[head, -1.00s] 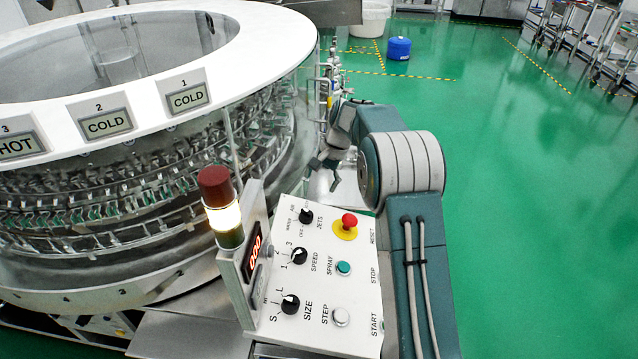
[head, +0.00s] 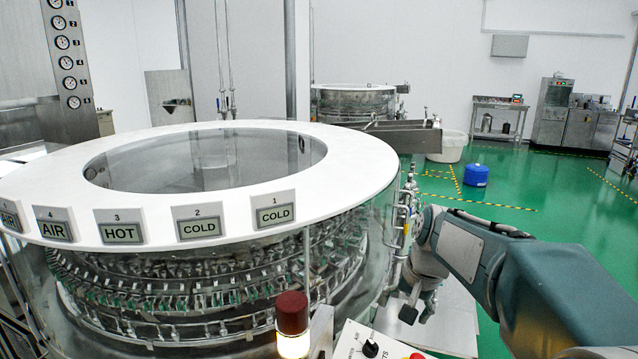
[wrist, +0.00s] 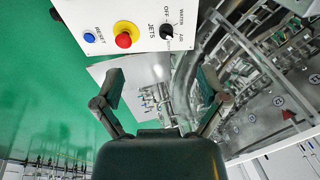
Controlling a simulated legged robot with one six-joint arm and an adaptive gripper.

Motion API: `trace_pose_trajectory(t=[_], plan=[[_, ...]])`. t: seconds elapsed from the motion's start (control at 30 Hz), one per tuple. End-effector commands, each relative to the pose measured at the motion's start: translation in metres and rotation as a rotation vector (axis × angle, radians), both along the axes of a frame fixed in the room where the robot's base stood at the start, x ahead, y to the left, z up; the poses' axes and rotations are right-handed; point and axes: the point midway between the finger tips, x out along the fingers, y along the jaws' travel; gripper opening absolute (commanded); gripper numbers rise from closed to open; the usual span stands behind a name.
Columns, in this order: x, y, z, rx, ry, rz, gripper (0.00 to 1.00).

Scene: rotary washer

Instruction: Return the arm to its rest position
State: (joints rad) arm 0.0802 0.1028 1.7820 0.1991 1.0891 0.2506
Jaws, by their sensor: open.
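My arm reaches in from the right edge of the head view, beside the round washer (head: 262,215). My gripper (head: 415,305) hangs at the end of it, low between the washer's clear wall and the control panel (head: 362,345). In the wrist view my gripper (wrist: 160,88) is open, its two fingers wide apart with nothing between them. The control panel (wrist: 98,12) shows at the top of that view, with a red emergency button (wrist: 126,34), a blue reset button (wrist: 89,38) and the jets knob (wrist: 167,31). No finger touches them.
A signal lamp (head: 292,320) with a red top stands at the panel's left. Pipes and valves (head: 402,220) run along the washer's right side. A white tub (head: 447,147) and blue canister (head: 476,175) stand behind. Green floor (head: 585,235) is clear at right.

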Motion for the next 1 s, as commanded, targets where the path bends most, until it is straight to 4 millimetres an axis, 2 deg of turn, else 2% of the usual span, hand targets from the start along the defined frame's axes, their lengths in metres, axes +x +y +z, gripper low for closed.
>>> trace_pose_trajectory(t=[0.03,0.2,0.43,0.8,1.0], plan=[[-0.015,0.001,0.008,-0.015,-0.021,0.020,0.92],[-0.059,0.004,0.022,-0.065,-0.083,0.082,0.92],[-0.120,0.006,0.029,-0.137,-0.168,0.169,0.92],[-0.208,0.005,0.012,-0.254,-0.294,0.304,0.92],[-0.230,0.004,0.001,-0.290,-0.330,0.344,0.92]])
